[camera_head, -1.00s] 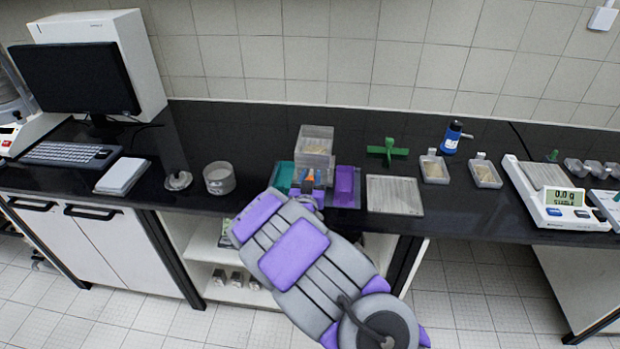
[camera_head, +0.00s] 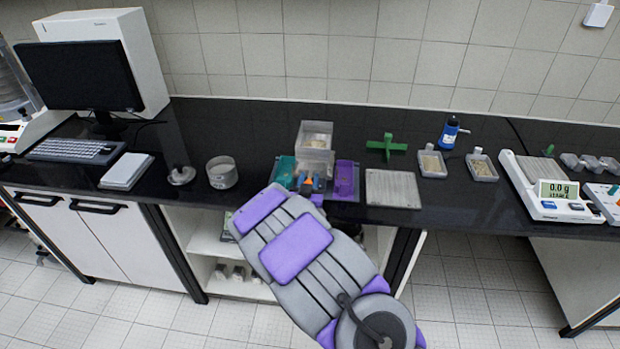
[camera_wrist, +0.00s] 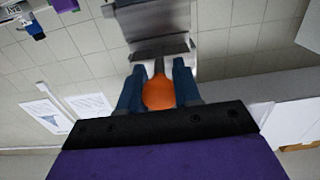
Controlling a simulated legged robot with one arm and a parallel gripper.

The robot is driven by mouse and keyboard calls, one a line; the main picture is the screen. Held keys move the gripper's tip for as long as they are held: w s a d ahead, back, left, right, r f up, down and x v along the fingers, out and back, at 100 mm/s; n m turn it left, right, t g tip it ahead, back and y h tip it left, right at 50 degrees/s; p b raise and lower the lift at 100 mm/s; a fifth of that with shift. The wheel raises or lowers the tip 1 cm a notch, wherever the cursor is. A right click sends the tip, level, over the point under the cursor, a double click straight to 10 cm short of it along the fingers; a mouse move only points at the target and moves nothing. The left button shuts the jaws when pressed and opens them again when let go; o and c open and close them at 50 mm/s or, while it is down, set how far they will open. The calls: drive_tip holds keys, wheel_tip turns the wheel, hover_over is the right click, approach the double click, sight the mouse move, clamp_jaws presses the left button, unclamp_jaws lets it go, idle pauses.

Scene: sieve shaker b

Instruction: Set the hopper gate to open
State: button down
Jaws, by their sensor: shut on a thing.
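The hopper (camera_head: 316,136) is a clear, open-topped box standing on the bench, with pale grains inside. Its gate has an orange knob (camera_wrist: 158,93), which sits between my gripper's two dark blue fingers (camera_wrist: 159,72) in the wrist view. My gripper is shut on this knob. A dark stem runs from the knob to a grey metal plate (camera_wrist: 158,47). In the head view my gripper (camera_head: 311,183) is at the front of the hopper, and my arm hides its lower front. I cannot tell the gate's exact position.
A teal block (camera_head: 284,170) and a purple block (camera_head: 345,180) flank the hopper closely. To the right are a flat tray (camera_head: 393,189), a green cross-shaped piece (camera_head: 387,146), small grain trays (camera_head: 431,164) and a balance (camera_head: 556,205). A round sieve (camera_head: 222,173) stands left.

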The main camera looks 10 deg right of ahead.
drive_tip(key=shift+s+a+r, duration=0.1)
drive_tip(key=shift+s+a, duration=0.15)
drive_tip(key=shift+s, duration=0.25)
drive_tip(key=shift+a, duration=0.15)
drive_tip(key=shift+d, duration=0.2)
drive_tip(key=c, duration=1)
unclamp_jaws()
drive_tip(key=shift+d, duration=0.1)
drive_tip(key=shift+o, duration=1)
drive_tip(key=shift+a, duration=0.25)
drive_tip(key=shift+a, duration=0.1)
